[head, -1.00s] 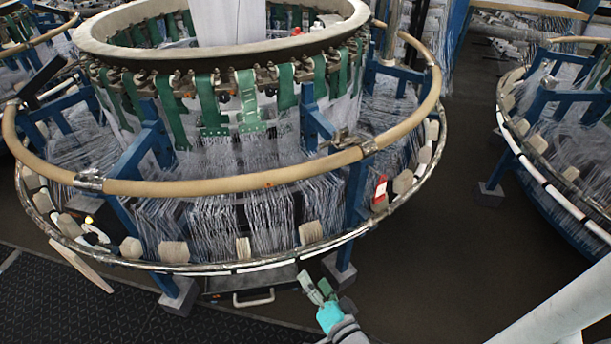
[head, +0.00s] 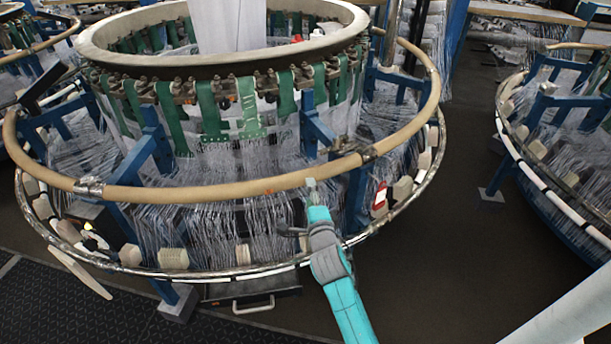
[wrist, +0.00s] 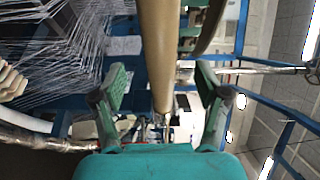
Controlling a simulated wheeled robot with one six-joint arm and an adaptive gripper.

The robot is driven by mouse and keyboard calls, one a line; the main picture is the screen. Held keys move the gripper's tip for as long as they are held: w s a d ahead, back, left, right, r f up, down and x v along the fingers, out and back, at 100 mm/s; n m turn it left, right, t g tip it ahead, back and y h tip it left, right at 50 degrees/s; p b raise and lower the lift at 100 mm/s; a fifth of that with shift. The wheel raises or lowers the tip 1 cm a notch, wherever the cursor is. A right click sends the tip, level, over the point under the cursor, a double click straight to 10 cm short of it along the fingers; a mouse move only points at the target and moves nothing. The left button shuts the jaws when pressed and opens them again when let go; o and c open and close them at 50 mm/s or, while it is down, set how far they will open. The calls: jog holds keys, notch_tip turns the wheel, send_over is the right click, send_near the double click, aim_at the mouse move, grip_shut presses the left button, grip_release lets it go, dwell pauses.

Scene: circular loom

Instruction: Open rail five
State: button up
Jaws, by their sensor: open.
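The loom's tan ring rail (head: 225,188) circles the machine at mid height, with metal clamps at its joints (head: 88,187) and (head: 367,153). No number shows, so I cannot tell which section is rail five. My gripper (head: 311,186) is at the front of the rail, left of the right-hand joint. In the wrist view the rail (wrist: 158,50) runs between the two spread green fingers of my gripper (wrist: 164,82). The fingers stand apart from it on both sides. Whether they surround it in depth is unclear.
A lower metal rim (head: 205,272) with tan blocks runs below the rail. Blue posts (head: 355,197) and fine white threads fill the space behind. A wooden paddle (head: 80,272) sticks out at the left. A second loom (head: 540,165) stands right, across open dark floor (head: 450,240).

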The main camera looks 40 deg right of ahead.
aim_at(306, 175)
jog(key=x, duration=0.8)
jog(key=shift+w+d, duration=0.1)
jog(key=shift+w, duration=0.15)
jog(key=shift+r, duration=0.1)
grip_shut()
